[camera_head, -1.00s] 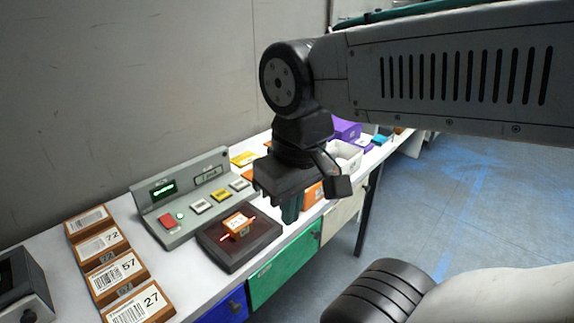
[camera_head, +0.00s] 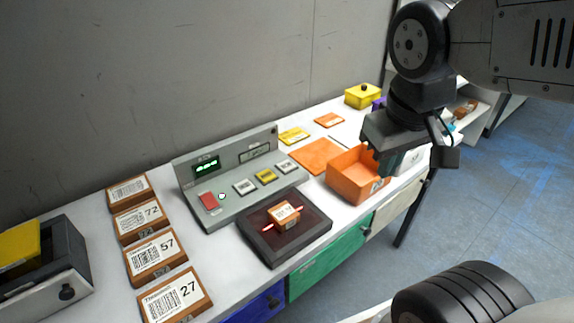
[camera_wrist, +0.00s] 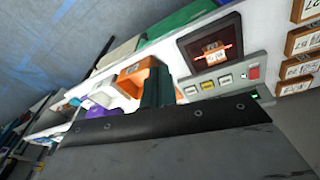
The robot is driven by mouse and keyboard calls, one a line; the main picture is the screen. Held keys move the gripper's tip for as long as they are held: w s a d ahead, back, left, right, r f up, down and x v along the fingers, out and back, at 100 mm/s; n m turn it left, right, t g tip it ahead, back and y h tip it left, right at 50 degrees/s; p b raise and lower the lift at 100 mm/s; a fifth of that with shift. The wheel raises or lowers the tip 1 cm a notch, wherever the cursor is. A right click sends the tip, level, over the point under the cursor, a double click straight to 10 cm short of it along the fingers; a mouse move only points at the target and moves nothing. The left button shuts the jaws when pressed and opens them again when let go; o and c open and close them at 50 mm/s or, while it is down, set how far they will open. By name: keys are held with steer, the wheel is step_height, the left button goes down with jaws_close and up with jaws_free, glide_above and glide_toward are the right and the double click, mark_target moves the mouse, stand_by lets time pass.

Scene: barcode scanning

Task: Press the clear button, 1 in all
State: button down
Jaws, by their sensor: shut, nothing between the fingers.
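A grey console (camera_head: 215,205) stands against the wall, with a green-lit display (camera_head: 206,166). The button labels are too small to read, so I cannot tell which one is clear. My gripper (camera_head: 381,160) is shut and empty, above and beside the orange bin, right of the console and apart from it. The wrist view also shows the console (camera_wrist: 235,78) beyond the teal fingers (camera_wrist: 158,88).
A dark scanner pad (camera_head: 262,243) in front of the console holds a small orange box (camera_head: 285,215) crossed by a red line. An open orange bin (camera_head: 352,188) stands to the right. Several barcode boxes (camera_head: 155,250) line the left. A yellow box (camera_head: 362,96) sits behind.

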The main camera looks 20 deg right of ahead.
steer(key=w+d+n+t+h, duration=0.15)
steer(key=w+d, duration=0.25)
steer(key=w, duration=0.6)
steer(key=n+t+y, duration=0.4)
steer(key=n+y, duration=0.3)
steer(key=n, duration=0.6)
glide_above(290, 166)
step_height(290, 166, down, 13)
steer(key=shift+s+a, duration=0.1)
steer(key=shift+f, duration=0.15)
steer(key=shift+f, duration=4.3)
steer(key=shift+f, duration=0.4)
